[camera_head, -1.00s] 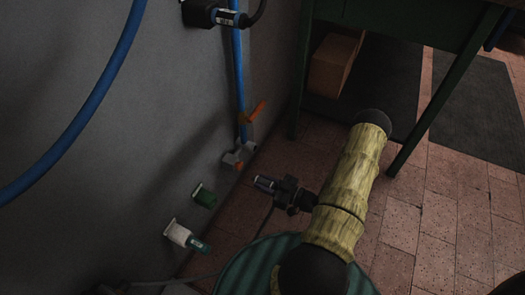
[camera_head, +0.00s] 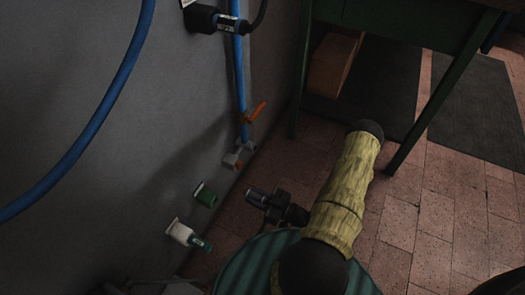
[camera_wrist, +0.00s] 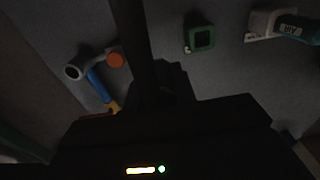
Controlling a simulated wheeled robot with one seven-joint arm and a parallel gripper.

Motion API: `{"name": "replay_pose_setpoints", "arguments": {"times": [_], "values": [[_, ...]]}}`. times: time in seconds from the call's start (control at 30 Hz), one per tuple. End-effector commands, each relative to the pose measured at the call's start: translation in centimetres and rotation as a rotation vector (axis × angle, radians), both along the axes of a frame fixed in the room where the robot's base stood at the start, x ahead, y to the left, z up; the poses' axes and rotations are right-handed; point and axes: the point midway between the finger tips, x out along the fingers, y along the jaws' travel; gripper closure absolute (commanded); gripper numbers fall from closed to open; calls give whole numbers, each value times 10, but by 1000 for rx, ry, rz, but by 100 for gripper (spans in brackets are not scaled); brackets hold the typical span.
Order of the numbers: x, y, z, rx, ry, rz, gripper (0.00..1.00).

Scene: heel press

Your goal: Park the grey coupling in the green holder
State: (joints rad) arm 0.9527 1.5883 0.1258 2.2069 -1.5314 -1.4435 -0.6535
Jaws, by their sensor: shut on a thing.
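My gripper (camera_head: 280,208) is shut on the grey coupling (camera_head: 257,197), a dark cylinder whose free end points left toward the wall. The green holder (camera_head: 206,196) is a small socket on the wall, left of the coupling and apart from it. In the wrist view the green holder (camera_wrist: 201,39) shows its square opening, which looks empty. It lies right of a dark bar there, which I cannot clearly identify. My gripper's fingers are mostly dark in the wrist view.
A white holder (camera_head: 179,231) with a teal coupling (camera_head: 201,243) sits below the green one. A valve with an orange handle (camera_head: 256,112) and a blue pipe (camera_head: 239,75) are above. A blue hose (camera_head: 108,95) hangs left. A bench leg (camera_head: 432,95) stands right.

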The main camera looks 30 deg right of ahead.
Motion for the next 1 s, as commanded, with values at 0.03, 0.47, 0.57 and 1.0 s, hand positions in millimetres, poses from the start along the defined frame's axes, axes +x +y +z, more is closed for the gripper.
{"name": "replay_pose_setpoints", "arguments": {"times": [0.03, 0.47, 0.57, 1.0], "values": [[-2, 3, 1, 3, 1, 0, 100], [-19, 25, 1, 2, 2, 0, 100], [-23, 30, 1, 2, 2, 0, 100], [-41, 52, 1, 2, 1, 0, 100]]}}
